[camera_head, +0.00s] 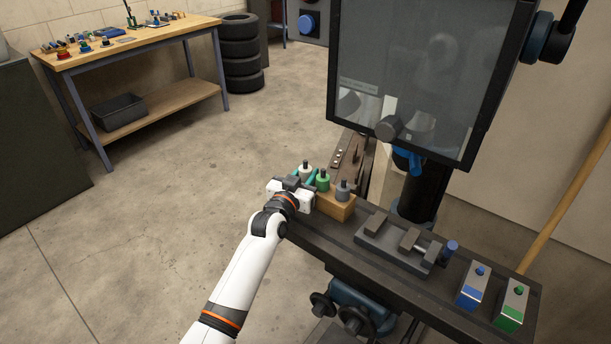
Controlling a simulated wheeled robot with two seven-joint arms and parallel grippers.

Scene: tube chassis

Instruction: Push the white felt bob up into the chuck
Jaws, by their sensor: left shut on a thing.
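The white felt bob (305,172), with a dark shank on top, stands upright at the left end of a wooden block (336,208). My left gripper (304,177) is shut on the bob, with its teal fingertips on either side of it. I cannot tell whether the bob is still seated in the block or lifted slightly. The chuck cannot be made out clearly; a grey translucent guard (415,75) covers the upper part of the machine. My right gripper is not in view.
A green bob (323,181) and a grey bob (343,190) stand close to the right of the white one. A vise (400,240) and two boxes, blue-marked (473,286) and green-marked (511,304), sit further right on the dark machine table (448,287).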

